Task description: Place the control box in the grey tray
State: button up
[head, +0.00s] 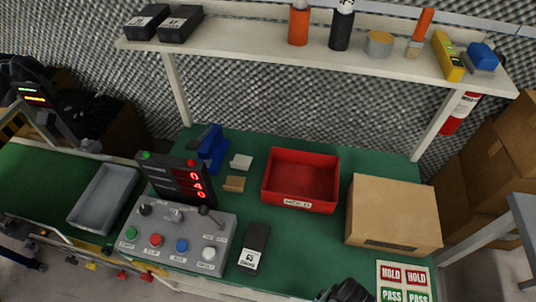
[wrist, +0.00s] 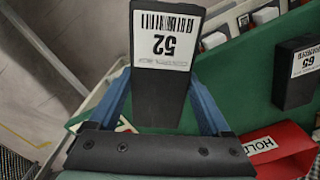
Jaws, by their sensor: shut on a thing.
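My gripper (wrist: 160,88) is shut on a black control box (wrist: 160,60) in the wrist view; its blue fingers press on the box's two sides. The box has a white label that reads 52, upside down. In the head view, a dark shape at the bottom edge looks like part of my arm; the held box cannot be made out there. The grey tray (head: 84,212) is empty and lies on the green belt at the left, far from the dark shape.
A similar black box (head: 257,238) lies on the green bench beside the control panel (head: 180,246); a display (head: 160,186) stands behind the panel, near the tray. A red tray (head: 301,165), a carton (head: 394,225) and a shelf (head: 270,45) stand at the middle, right and back.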

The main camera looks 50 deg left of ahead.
aim_at(108, 199)
jog(key=k+j+u, duration=0.1)
jog(key=k, duration=1.05)
jog(key=u, duration=1.3)
jog(key=i+j+u, duration=0.1)
jog(key=i+j, duration=0.2)
jog(key=i+j+u, duration=0.1)
jog(key=i+j, duration=0.2)
jog(key=i, duration=0.2)
jog(key=i+j+u, duration=0.15)
jog(key=i, duration=0.3)
jog(key=i+j, duration=0.25)
jog(key=i, duration=0.15)
jog(key=i+j, duration=0.2)
jog(key=i, duration=0.25)
